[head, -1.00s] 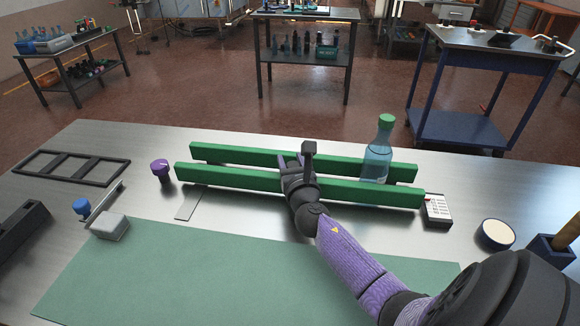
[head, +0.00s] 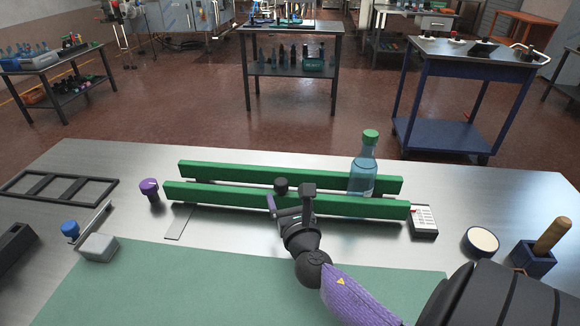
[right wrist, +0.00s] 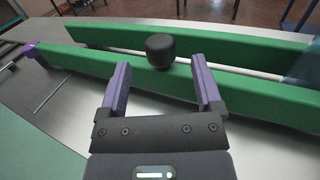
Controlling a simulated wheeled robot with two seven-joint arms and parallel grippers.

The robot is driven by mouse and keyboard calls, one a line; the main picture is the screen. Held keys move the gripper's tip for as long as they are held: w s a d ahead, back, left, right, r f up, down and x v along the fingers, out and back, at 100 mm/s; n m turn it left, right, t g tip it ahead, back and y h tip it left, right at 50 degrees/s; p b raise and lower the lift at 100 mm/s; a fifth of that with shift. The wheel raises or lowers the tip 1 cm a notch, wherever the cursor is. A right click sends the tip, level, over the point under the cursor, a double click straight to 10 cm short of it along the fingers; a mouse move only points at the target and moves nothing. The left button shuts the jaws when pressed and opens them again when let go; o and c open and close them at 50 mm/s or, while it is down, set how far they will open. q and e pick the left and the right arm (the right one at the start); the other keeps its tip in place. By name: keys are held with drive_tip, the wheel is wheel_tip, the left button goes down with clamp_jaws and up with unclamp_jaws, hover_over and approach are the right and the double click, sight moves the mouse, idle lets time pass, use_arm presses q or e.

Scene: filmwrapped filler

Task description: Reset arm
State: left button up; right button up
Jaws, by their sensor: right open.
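My right gripper (head: 288,205) is open and empty, with purple-lined fingers. It is at the near green rail, on the near side of a small black-topped item (head: 281,186). In the right wrist view the open fingers (right wrist: 160,82) point toward that black top (right wrist: 160,50), which stands beyond the fingertips and apart from them. Its lower part is hidden by the near rail. My left gripper is not in view.
Two long green rails (head: 230,192) run across the steel table. A clear bottle with a green cap (head: 363,165) stands between them at the right. A calculator-like device (head: 424,222), a round white-topped container (head: 481,242) and a green mat (head: 200,285) lie nearby.

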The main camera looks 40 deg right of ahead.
drive_tip(key=shift+v, duration=1.55)
